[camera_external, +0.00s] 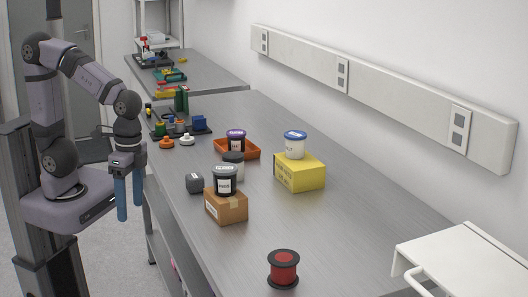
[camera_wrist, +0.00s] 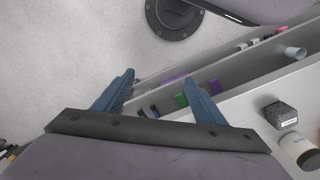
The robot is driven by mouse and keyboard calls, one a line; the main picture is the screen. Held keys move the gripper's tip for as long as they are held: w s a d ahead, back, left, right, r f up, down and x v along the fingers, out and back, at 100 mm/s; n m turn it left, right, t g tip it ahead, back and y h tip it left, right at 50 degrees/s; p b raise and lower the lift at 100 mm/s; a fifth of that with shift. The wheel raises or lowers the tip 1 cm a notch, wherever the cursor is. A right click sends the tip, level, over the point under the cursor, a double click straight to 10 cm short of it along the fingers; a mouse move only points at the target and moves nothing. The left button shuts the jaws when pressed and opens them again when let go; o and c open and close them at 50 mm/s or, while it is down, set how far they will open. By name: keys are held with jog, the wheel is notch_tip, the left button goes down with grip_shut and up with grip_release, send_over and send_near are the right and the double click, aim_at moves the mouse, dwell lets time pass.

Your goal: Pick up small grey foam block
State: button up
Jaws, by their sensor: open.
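The small grey foam block (camera_external: 194,183) is dark grey with a white label and sits on the bench near its left edge, beside a cardboard box. It also shows at the right of the wrist view (camera_wrist: 281,115). My gripper (camera_external: 130,212) hangs off the left side of the bench, left of the block, with its blue fingers pointing down. In the wrist view the fingers (camera_wrist: 158,78) are apart with nothing between them. The block is clear of both fingers.
An orange tray (camera_external: 244,152), a yellow box (camera_external: 299,174) and a red spool (camera_external: 283,268) stand farther off. A shelf or drawer (camera_wrist: 157,98) with coloured items lies below the bench edge.

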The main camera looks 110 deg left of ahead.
jog(key=w+a+r+n+h+p, duration=0.1)
jog(key=w+a+n+h+p, duration=0.25)
jog(key=a+n, duration=0.45)
jog(key=n+t+h+p, duration=0.35)
jog(key=n+t, duration=0.75)
jog(key=n, duration=0.8)
send_near(198, 183)
jog(key=x, duration=0.3)
jog(key=shift+w+d+p, duration=0.1)
jog(key=shift+d+p, duration=0.25)
jog(key=shift+p, duration=0.05)
jog(key=shift+f, duration=0.45)
jog(key=shift+w+r+p+x, duration=0.1)
jog(key=shift+p+x, duration=1.1)
jog(key=shift+x, duration=0.35)
jog(key=shift+w+r+p+x, duration=0.1)
jog(key=shift+r+p+x, duration=0.05)
jog(key=shift+p+x, duration=1.25)
jog(key=shift+w+d+f, duration=0.2)
jog(key=shift+w+f, duration=0.3)
jog(key=shift+c, duration=0.6)
jog(key=c, duration=1)
